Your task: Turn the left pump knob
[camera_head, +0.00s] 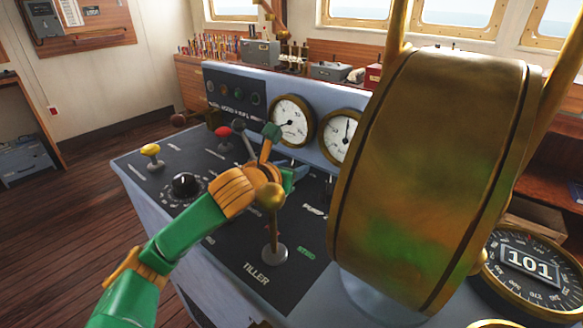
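My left arm, green and orange, reaches in from the lower left over the dark console panel (215,158). My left gripper (285,152) is above the panel's right part, in front of the gauges, with its two dark green fingers apart and nothing seen between them. A black round knob (185,185) with a white dial scale sits on the panel left of the gripper, apart from it. A partly covered label near the gripper seems to read "PUMP"; I cannot tell which control is the left pump knob. My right gripper is not in view.
A tiller lever with a brass ball (271,197) stands close in front of my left gripper. A large brass drum (435,180) blocks the right side. Yellow (150,150) and red (222,132) knobbed levers stand on the panel. Two gauges (292,120) are behind.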

